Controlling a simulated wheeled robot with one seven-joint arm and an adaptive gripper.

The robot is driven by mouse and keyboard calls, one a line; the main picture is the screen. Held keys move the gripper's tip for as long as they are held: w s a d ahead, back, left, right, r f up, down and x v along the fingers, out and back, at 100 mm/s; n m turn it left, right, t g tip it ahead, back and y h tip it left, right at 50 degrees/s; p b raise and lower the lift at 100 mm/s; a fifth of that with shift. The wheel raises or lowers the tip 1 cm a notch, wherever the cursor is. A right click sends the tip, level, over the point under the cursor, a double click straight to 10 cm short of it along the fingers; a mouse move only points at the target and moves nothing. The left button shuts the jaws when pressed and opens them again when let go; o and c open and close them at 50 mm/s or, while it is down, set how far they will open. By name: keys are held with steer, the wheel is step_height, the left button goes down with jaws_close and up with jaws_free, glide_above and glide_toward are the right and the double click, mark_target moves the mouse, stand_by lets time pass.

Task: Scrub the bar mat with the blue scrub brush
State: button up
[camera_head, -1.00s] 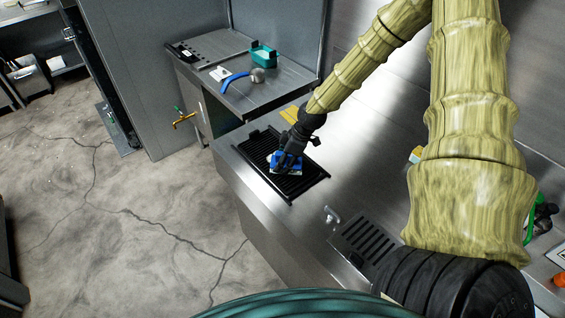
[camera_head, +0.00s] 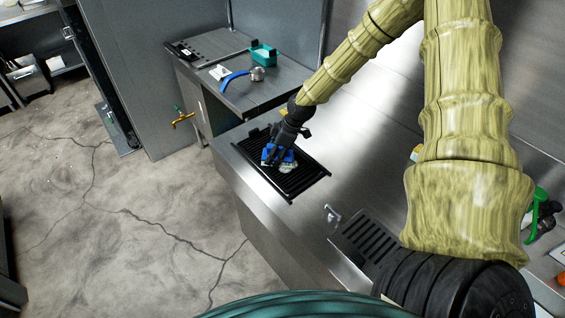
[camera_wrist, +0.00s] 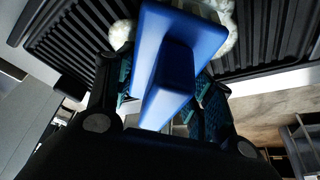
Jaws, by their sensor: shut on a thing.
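The black ribbed bar mat (camera_head: 312,178) lies on the steel counter, and its ribs also show in the wrist view (camera_wrist: 75,40). My gripper (camera_head: 277,150) is over the mat's left half, shut on the blue scrub brush (camera_head: 268,156). In the wrist view the brush's blue handle (camera_wrist: 172,70) sits between the two fingers of my gripper (camera_wrist: 165,100). White fluffy matter, either bristles or foam, shows around the brush head. The brush is down at the mat; the exact contact is hidden. A pale patch (camera_head: 288,168) lies on the mat just right of the brush.
A lower side counter (camera_head: 270,92) behind holds a teal container (camera_head: 263,54) and a blue-handled tool (camera_head: 234,78). A slotted drain plate (camera_head: 367,240) is set in the counter nearer me. A green-handled item (camera_head: 537,205) stands at right.

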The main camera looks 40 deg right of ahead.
mark_target(287, 157)
steer(key=shift+w, duration=0.4)
steer(key=shift+s, duration=0.45)
steer(key=shift+f, duration=0.15)
steer(key=shift+w, duration=0.1)
steer(key=shift+s+d+r+p, duration=0.15)
steer(key=shift+s+d+p, duration=0.35)
steer(key=shift+s, duration=0.2)
steer(key=shift+s+d+r+p, duration=0.1)
steer(key=shift+s+d+p, duration=0.35)
steer(key=shift+s, duration=0.2)
steer(key=shift+s+d+f, duration=0.1)
steer(key=shift+s+d, duration=0.3)
steer(key=shift+s, duration=0.25)
steer(key=shift+w, duration=0.1)
